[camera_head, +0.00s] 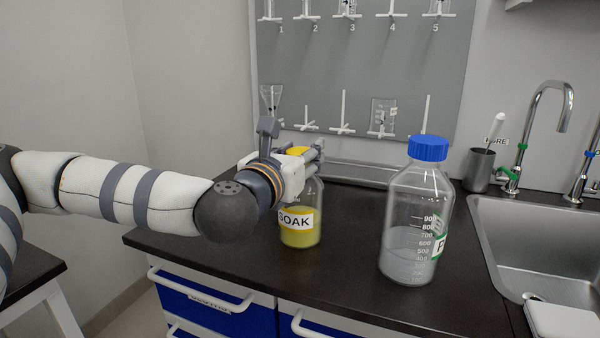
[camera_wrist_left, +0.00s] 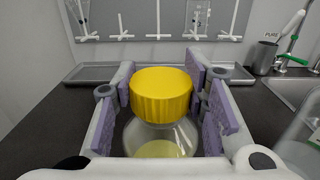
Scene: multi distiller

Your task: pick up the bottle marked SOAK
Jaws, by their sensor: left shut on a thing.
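The bottle marked SOAK (camera_head: 300,232) stands upright on the dark counter in the head view, with yellow liquid in its lower part. Its yellow cap (camera_wrist_left: 161,94) shows large in the left wrist view, between the purple finger pads. My left gripper (camera_head: 308,160) reaches in from the left at the height of the bottle's neck and cap and is shut on the bottle. The gripper hides much of the cap and neck in the head view. In the left wrist view the fingers (camera_wrist_left: 166,108) lie on both sides of the cap. My right gripper is in neither view.
A large clear bottle with a blue cap (camera_head: 428,148) stands to the right. A metal sink (camera_head: 545,245) with a tap is farther right. A grey tray (camera_head: 350,172) lies behind, below a pegboard (camera_head: 360,75) with glassware. A grey cup (camera_head: 479,170) stands by the sink.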

